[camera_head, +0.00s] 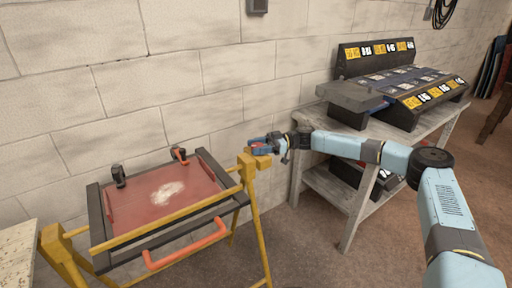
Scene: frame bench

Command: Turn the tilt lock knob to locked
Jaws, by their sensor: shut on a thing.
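My gripper (264,144) is at the top right corner of the yellow frame stand (247,161), just above its yellow post. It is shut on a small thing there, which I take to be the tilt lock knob. The fingers cover most of the knob, so its pointer and any locked mark cannot be read. The stand carries a tilted dark frame (97,208) with a reddish panel (145,205) in it.
An orange handle bar (185,248) runs along the frame's front. Two clamps, a black one (118,176) and an orange-black one (180,155), sit at its back edge. A grey workbench (330,198) with a black-and-yellow machine stands right. The block wall is close behind.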

